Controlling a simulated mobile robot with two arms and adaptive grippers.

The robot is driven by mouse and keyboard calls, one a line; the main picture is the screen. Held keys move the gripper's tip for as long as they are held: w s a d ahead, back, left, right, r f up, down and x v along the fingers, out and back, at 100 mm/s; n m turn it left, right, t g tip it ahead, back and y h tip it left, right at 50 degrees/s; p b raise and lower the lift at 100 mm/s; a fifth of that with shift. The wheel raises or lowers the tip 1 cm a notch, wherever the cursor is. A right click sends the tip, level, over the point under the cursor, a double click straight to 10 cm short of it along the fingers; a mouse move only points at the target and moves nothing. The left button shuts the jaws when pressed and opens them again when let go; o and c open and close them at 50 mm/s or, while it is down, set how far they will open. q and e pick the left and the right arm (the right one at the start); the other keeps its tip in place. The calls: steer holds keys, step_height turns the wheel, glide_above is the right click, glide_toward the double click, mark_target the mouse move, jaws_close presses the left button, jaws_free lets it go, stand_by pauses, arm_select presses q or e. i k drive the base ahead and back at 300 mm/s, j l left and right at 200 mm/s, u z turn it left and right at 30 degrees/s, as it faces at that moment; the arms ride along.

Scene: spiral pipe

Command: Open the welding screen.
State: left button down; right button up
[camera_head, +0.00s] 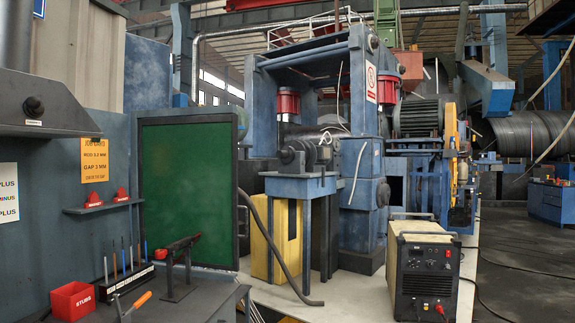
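The welding screen (188,192) is a dark green panel in a thin black frame. It stands upright at the left of the head view, at the back end of the dark workbench. Its left edge is close to the blue-grey wall, and its right edge is beside the machinery. The bench and the things on it hide part of its lower edge. Neither of my grippers is in view.
The dark workbench (205,306) holds a red stubs box (73,301), an electrode rack (126,282), a hammer (130,306) and a stand with a clamp (176,268). A welding machine (424,270) stands on the pale floor at right. A black hose (275,245) hangs right of the screen.

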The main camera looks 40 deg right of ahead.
mark_target(188, 165)
steer(key=z, duration=1.15)
steer(key=i+l, duration=0.35)
steer(key=i+l+u, duration=0.15)
steer(key=i+l, duration=0.5)
steer(key=l, duration=0.15)
steer(key=i+l+u, duration=0.15)
steer(key=i+l, duration=0.45)
steer(key=l, duration=0.3)
steer(key=i+l+u, duration=0.1)
steer(key=i+l, duration=0.2)
steer(key=l, duration=0.15)
